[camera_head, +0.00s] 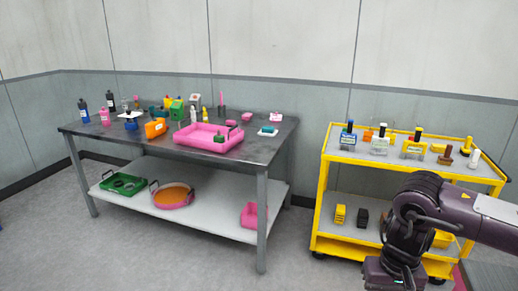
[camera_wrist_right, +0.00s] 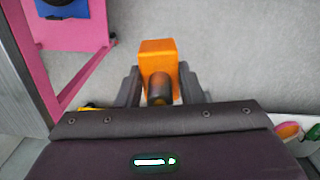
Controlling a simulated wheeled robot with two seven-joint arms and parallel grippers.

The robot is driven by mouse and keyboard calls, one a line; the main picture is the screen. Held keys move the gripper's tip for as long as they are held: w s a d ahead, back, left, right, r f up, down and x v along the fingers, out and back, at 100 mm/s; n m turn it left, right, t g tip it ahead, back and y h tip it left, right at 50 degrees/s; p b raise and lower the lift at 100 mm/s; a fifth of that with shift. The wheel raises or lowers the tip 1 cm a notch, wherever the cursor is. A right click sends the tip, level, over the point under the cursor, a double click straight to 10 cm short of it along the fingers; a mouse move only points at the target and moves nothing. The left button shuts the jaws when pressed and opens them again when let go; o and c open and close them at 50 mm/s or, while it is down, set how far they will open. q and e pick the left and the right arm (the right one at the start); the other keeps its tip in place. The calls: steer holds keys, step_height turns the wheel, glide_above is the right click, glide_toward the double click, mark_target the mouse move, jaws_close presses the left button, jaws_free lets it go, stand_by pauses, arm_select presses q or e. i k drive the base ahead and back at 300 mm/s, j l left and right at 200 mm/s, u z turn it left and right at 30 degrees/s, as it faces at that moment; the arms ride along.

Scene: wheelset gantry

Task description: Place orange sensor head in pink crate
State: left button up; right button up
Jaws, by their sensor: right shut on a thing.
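My right gripper (camera_wrist_right: 158,88) is shut on the orange sensor head (camera_wrist_right: 158,55), an orange block with a dark round part facing the wrist. Bare grey floor shows beyond it in the right wrist view. In the head view my right arm reaches in from the right, in front of the yellow cart; its fingers and the sensor head are not visible there. The pink crate (camera_head: 185,138) stands on the grey table at the left, with a small green thing inside. My left gripper is in neither view.
The grey table (camera_head: 265,150) holds bottles, an orange holder (camera_head: 155,128) and other small items. Its lower shelf has a green tray (camera_head: 122,184), a round pink pan and a pink bin (camera_head: 249,215). The yellow cart (camera_head: 325,170) carries several items. Floor between is clear.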

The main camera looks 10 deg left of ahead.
mark_target(208, 132)
steer(key=i+j+u, duration=0.75)
steer(key=i+u, duration=0.25)
steer(key=i, duration=0.15)
steer(key=i+u, duration=0.3)
steer(key=i+j+z, duration=0.1)
steer(key=i+z, duration=0.15)
steer(key=i, duration=0.3)
steer(key=i+j+z, duration=0.25)
steer(key=i, duration=0.3)
steer(key=i+j+z, duration=0.25)
steer(key=i, duration=0.3)
steer(key=i+j+z, duration=0.25)
steer(key=i+j, duration=0.25)
steer(key=i+j+z, duration=0.75)
steer(key=j+z, duration=0.15)
steer(key=j, duration=0.25)
